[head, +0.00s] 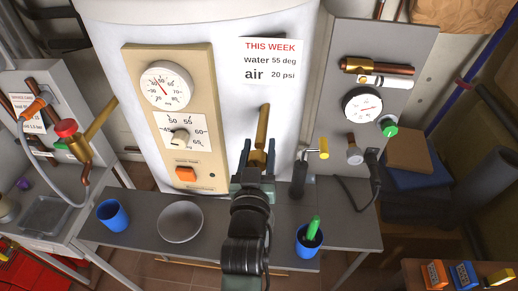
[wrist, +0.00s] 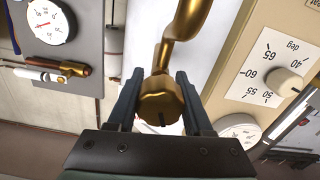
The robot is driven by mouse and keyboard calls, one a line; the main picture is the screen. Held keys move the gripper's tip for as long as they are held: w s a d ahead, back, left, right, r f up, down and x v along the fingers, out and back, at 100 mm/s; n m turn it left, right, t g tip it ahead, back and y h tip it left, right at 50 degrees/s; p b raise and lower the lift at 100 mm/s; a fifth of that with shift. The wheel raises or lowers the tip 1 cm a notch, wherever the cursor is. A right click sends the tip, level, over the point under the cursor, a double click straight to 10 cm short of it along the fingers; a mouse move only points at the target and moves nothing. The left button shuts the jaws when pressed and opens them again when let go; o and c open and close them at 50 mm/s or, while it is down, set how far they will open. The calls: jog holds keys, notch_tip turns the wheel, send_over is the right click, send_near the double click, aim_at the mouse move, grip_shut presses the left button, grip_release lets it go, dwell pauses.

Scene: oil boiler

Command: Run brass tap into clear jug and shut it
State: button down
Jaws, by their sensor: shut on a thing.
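A brass fitting, which looks like the brass tap (head: 263,125), sits on the front of the white boiler. In the wrist view its bent brass pipe (wrist: 183,28) runs to a round ridged knob (wrist: 161,98). My gripper (head: 258,160) is shut on this knob, one finger on each side. In the wrist view my gripper (wrist: 159,105) covers part of the area around the knob. I cannot make out a clear jug in either view. I cannot tell whether water runs.
A dial panel (head: 190,181) is left of my gripper. Below are a blue cup (head: 112,214), a grey bowl (head: 180,222) and a blue cup (head: 307,240) with a green-handled item. A red-knobbed brass valve (head: 66,128) is at far left.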

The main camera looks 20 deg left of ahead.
jog(key=shift+f+m+b, duration=0.15)
jog(key=shift+m+b, duration=0.65)
jog(key=shift+m, duration=0.3)
jog(key=shift+m+b, duration=0.4)
jog(key=shift+m, duration=0.9)
jog(key=shift+c, duration=1.5)
grip_release()
jog(key=b+v, duration=0.1)
jog(key=v, duration=1.2)
jog(key=shift+r, duration=0.2)
